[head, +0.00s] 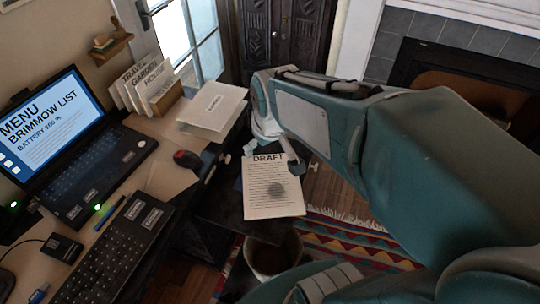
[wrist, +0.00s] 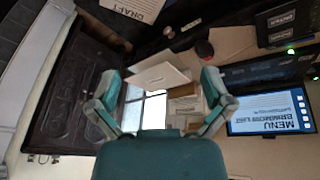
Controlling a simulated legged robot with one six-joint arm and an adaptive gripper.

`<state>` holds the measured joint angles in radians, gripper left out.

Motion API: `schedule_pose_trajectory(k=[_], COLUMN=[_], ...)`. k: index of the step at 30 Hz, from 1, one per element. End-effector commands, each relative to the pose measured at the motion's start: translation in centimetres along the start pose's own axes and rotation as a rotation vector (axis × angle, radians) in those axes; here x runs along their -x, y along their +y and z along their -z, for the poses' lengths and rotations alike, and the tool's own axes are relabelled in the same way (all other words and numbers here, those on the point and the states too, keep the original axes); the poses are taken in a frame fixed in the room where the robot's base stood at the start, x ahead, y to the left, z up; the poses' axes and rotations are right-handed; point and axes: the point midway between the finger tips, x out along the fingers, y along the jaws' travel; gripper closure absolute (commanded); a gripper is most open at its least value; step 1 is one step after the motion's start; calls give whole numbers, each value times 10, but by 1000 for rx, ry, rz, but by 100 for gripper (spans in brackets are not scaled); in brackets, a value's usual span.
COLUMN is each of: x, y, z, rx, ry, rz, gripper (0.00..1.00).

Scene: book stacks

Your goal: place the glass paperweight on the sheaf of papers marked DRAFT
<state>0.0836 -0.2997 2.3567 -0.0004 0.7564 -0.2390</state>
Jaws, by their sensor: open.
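The sheaf marked DRAFT (head: 258,205) lies on a dark surface beside the desk, its heading at the far end. A grey, rounded, see-through shape (head: 277,190) rests on its printed lines, right of the middle. It looks like the glass paperweight, though its outline is faint. In the wrist view only the DRAFT end of the sheaf (wrist: 131,9) shows, at the top edge, and the paperweight is out of frame. My gripper (wrist: 162,82) is open with nothing between its fingers. In the head view it is near the sheaf's far edge, partly hidden by my arm.
A white stack of papers (head: 213,108) lies on the desk's far part, near a dark red-and-black object (head: 187,160). A laptop (head: 75,150) and keyboard (head: 115,252) fill the left. A bin (head: 272,260) stands below the sheaf.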

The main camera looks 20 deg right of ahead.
Motion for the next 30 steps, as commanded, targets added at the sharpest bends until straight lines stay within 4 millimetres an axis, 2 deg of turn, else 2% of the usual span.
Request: schedule_pose_trajectory(k=[1,3,12,18,30], x=[13,27,72,81,81], y=[-5,-10,-31,-36,-36], z=[-6,-14,-54,-67,-67], rx=[-12,-36,-130,-161,-163], ry=[24,48,142,166,166], rz=[-2,-3,7,14,14], gripper=[0,0,0,0,0])
